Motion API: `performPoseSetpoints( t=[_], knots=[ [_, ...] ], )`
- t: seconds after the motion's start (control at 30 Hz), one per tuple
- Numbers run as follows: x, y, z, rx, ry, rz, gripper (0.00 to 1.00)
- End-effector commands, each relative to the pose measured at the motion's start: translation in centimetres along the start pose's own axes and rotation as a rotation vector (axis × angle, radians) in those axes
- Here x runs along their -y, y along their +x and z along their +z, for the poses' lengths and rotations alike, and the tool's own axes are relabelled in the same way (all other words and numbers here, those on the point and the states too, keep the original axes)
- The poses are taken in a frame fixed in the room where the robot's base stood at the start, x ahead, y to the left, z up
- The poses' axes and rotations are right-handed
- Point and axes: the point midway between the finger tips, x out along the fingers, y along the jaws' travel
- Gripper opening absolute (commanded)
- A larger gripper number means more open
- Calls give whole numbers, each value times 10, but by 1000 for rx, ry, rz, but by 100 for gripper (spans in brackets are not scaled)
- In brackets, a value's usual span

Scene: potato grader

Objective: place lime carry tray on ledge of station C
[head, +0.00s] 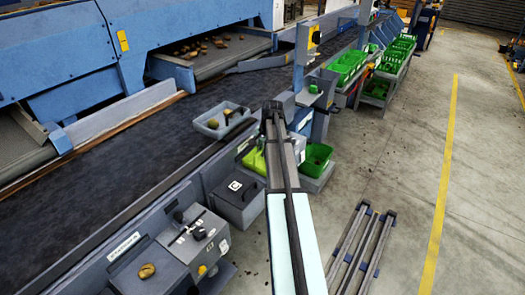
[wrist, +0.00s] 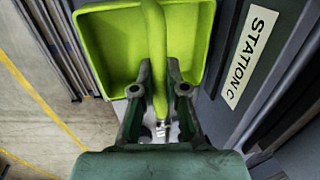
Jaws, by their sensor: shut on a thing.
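The lime carry tray (wrist: 108,48) fills the top middle of the wrist view, with its handle running down its centre. My gripper (wrist: 158,92) is shut on that handle, one finger on each side. In the head view part of the lime tray (head: 253,161) shows left of my arm, which hides the rest of it and my gripper. A STATION C label (wrist: 251,50) is on a dark grey surface just right of the tray in the wrist view. I cannot tell whether the tray touches anything beneath it.
A dark box marked C (head: 236,197) stands just in front of the tray. A green crate (head: 316,158) is right of my arm. Grey rails (head: 362,250) lie on the floor; the right aisle is clear.

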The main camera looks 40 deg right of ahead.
Motion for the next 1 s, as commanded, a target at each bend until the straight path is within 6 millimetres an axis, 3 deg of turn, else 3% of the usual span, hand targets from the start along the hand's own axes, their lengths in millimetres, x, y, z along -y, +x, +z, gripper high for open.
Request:
performPoseSetpoints(
  t=[0.13, 0.2, 0.23, 0.67, 1.0],
  knots=[
    [-1, 3, 0, 0, 0, 0, 0],
    [0, 2, 0, 0, 0, 0, 30],
    [0, 2, 0, 0, 0, 0, 37],
    [0, -3, 0, -1, 0, 0, 37],
    [0, -53, -1, -2, 0, -2, 37]
  ],
)
